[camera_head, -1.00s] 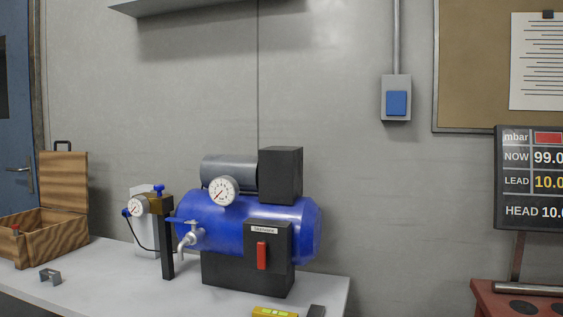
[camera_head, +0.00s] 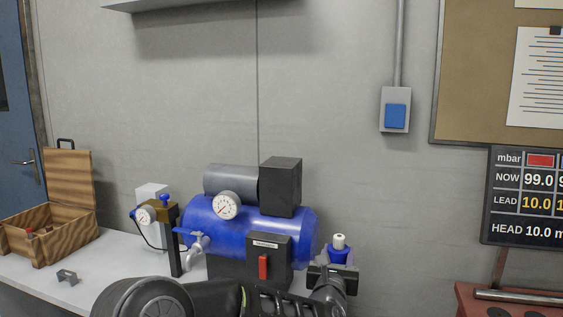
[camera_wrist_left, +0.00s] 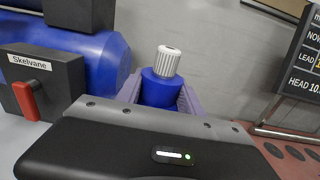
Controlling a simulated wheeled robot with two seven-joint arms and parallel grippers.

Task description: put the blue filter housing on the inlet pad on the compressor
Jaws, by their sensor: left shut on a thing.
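The blue filter housing (camera_head: 341,254) with a white ribbed top is upright in my left gripper (camera_head: 333,270), just right of the compressor's right end. In the left wrist view the housing (camera_wrist_left: 160,90) stands between the fingers of my left gripper (camera_wrist_left: 160,98), which is shut on it. The compressor (camera_head: 222,222) has a blue tank, a gauge, a grey motor cylinder and dark boxes. Its tank (camera_wrist_left: 97,62) also shows in the left wrist view, left of the housing. I cannot make out the inlet pad. My right gripper is not in view.
An open wooden box (camera_head: 50,228) and a small grey bracket (camera_head: 67,277) are on the left of the white bench (camera_head: 98,280). A regulator with a small gauge (camera_head: 146,214) stands left of the tank. A red table (camera_head: 520,303) is at the lower right.

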